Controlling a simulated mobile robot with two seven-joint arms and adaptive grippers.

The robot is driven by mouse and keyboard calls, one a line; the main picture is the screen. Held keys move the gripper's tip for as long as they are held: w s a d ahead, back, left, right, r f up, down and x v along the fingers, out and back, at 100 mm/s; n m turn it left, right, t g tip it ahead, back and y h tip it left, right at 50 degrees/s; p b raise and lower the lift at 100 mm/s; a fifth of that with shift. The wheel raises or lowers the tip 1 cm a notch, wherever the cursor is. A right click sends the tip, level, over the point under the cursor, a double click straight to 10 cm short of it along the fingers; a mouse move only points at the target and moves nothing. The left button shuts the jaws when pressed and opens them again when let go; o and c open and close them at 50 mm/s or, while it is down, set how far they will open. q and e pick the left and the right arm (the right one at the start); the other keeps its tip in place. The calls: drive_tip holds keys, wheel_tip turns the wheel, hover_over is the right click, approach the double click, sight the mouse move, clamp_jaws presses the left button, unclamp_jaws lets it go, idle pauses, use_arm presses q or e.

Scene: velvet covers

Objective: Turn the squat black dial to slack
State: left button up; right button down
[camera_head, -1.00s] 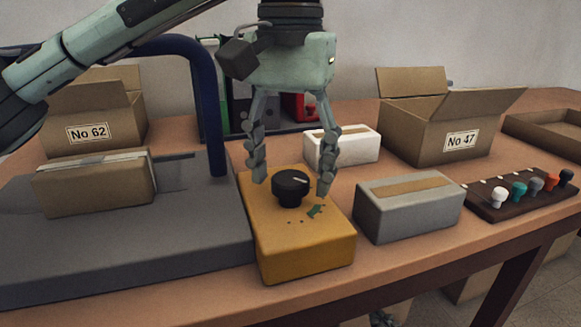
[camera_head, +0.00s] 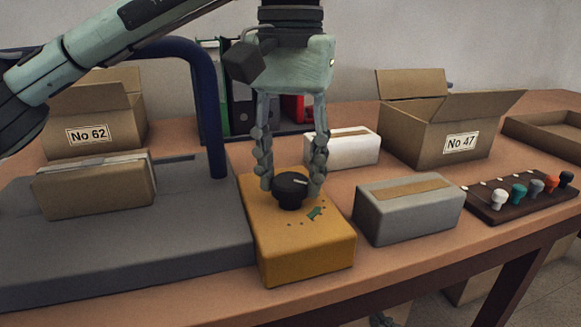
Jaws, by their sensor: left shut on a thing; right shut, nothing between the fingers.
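The squat black dial (camera_head: 291,191) sits on top of a yellow box (camera_head: 305,252). A pale mark on the dial points to the right. Small dark dots and a green arrow-like mark are on the box top in front of the dial. My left gripper (camera_head: 292,190) comes down from above and is shut on the dial, one finger on its left side and one on its right.
A grey box (camera_head: 408,212) stands close right of the yellow box, and a white box (camera_head: 342,150) behind it. A grey slab with a blue arch (camera_head: 214,120) is at left. Open cartons No 62 (camera_head: 95,115) and No 47 (camera_head: 440,130) stand behind. A knobbed board (camera_head: 510,205) is at right.

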use_arm(q)
drive_tip(key=n, duration=0.7)
drive_tip(key=shift+n, duration=0.4)
drive_tip(key=n, duration=0.3)
drive_tip(key=shift+n, duration=0.3)
drive_tip(key=n, duration=0.3)
drive_tip(key=shift+n, duration=0.3)
drive_tip(key=n, duration=0.3)
drive_tip(key=shift+n+b, duration=0.3)
drive_tip(key=shift+b, duration=0.05)
drive_tip(key=n, duration=0.3)
drive_tip(key=shift+n, duration=0.3)
drive_tip(key=shift+a+n, duration=0.1)
drive_tip(key=shift+n, duration=1.1)
drive_tip(key=shift+n+b, duration=0.4)
drive_tip(key=shift+n, duration=0.9)
use_arm(e)
drive_tip(key=w+a+r+t+y, duration=0.1)
drive_tip(key=a+r+t+y, duration=0.1)
drive_tip(key=r, duration=0.4)
drive_tip(key=shift+w+a+r+t, duration=0.35)
drive_tip(key=shift+a+t, duration=0.45)
drive_tip(key=shift+a, duration=0.4)
